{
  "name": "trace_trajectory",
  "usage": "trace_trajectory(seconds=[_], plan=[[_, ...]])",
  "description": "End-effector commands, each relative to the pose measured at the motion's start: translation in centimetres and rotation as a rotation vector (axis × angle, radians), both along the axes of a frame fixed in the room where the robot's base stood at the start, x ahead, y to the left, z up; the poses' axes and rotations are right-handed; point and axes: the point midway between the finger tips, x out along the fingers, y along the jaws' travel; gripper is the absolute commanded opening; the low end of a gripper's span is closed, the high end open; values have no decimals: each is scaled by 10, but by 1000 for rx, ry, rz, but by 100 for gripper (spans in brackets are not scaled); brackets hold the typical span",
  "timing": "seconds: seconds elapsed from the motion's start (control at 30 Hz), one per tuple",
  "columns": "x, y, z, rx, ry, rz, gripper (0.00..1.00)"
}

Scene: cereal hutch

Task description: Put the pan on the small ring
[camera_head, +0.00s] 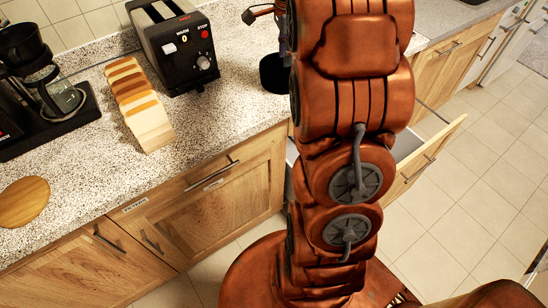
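Neither the pan nor the small ring can be made out in the head camera view. My copper-coloured arm rises through the middle of the picture and leaves it at the top. It hides part of the counter and drawers behind it. My gripper is not in view.
A black toaster (180,45), sliced bread (137,100), a coffee maker (35,90) and a round wooden board (23,201) are on the speckled counter (95,175). A dark container (273,74) stands beside my arm. An open drawer (432,160) juts out at right. The tiled floor (450,215) is clear there.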

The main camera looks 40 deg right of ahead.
Motion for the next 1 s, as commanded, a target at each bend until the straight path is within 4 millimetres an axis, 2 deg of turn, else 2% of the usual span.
trace_trajectory(seconds=[0.17,0.5,0.8,1.0], plan=[[-19,49,3,4,25,225,31],[-84,145,-2,26,80,774,31],[-158,209,-17,55,119,1261,31],[-211,239,-31,77,139,1587,31]])
